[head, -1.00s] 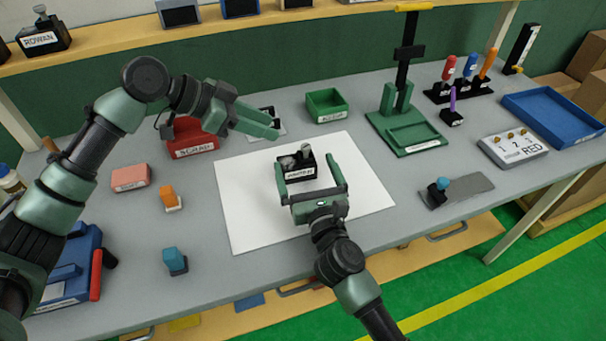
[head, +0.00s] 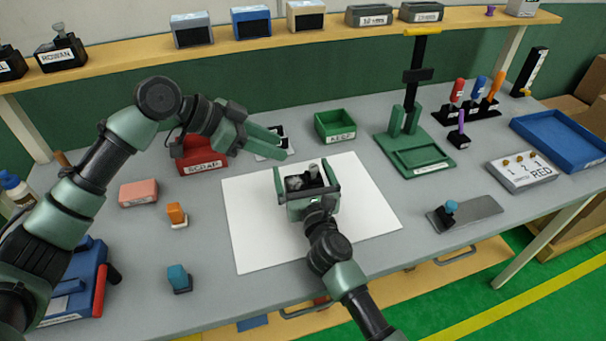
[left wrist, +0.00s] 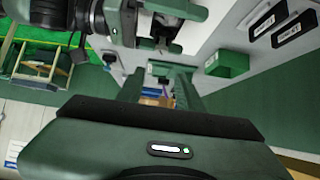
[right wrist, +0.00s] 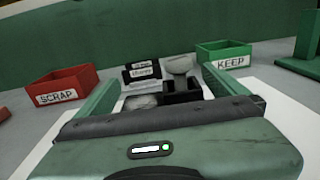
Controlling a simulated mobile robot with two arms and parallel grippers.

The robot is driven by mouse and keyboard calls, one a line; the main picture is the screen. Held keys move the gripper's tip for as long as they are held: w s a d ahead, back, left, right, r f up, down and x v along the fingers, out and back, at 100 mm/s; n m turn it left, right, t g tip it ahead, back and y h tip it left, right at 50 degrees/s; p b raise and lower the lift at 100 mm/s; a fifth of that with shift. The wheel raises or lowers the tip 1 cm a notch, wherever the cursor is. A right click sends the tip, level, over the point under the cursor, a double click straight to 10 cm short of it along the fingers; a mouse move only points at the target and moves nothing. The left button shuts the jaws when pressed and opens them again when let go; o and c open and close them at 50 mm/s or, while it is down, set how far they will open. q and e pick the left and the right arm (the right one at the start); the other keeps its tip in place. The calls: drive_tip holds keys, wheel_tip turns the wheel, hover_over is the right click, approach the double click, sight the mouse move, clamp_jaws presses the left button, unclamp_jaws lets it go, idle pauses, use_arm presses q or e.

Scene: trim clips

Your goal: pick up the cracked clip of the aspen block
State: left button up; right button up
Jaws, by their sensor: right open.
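A black block (head: 304,181) holding grey clips sits on the white sheet (head: 250,230) in the head view. Its front is hidden by my gripper, so I cannot read its label or tell which clip is cracked. In the right wrist view a round-topped grey clip (right wrist: 180,65) stands up, and a paler piece (right wrist: 140,102) lies lower left. My right gripper (head: 307,168) is open, its fingers on either side of the block; I cannot tell whether they touch it. My left gripper (head: 284,150) is open and empty, behind and left of the block.
A red SCRAP bin (head: 203,160) stands left and a green KEEP bin (head: 335,125) behind right. A ROWAN block (head: 62,52) is on the shelf.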

sight(314, 167)
drive_tip(key=c, duration=1.2)
use_arm(q)
drive_tip(key=shift+o, duration=1.2)
use_arm(e)
drive_tip(key=shift+c, duration=1.2)
use_arm(q)
drive_tip(key=d+n+y, duration=0.1)
drive_tip(key=d, duration=0.1)
drive_tip(key=w+d+n+g+y, duration=0.1)
drive_tip(key=d+y, duration=0.1)
drive_tip(key=w+d+r+n+y, duration=0.1)
drive_tip(key=d+n, duration=0.1)
drive_tip(key=shift+d+g+y, duration=0.2)
drive_tip(key=shift+g+y, duration=0.1)
drive_tip(key=shift+g, duration=0.1)
use_arm(e)
drive_tip(key=shift+d, duration=0.1)
use_arm(q)
drive_tip(key=f+n+y, duration=0.1)
drive_tip(key=d+f+n+y, duration=0.1)
drive_tip(key=y, duration=0.1)
drive_tip(key=f+n+y, duration=0.1)
drive_tip(key=n, duration=0.1)
drive_tip(key=shift+w+d, duration=0.35)
drive_tip(key=shift+d+f, duration=0.2)
drive_tip(key=shift+f, duration=1.25)
drive_tip(key=shift+d+f, duration=0.15)
drive_tip(key=shift+f, duration=1.25)
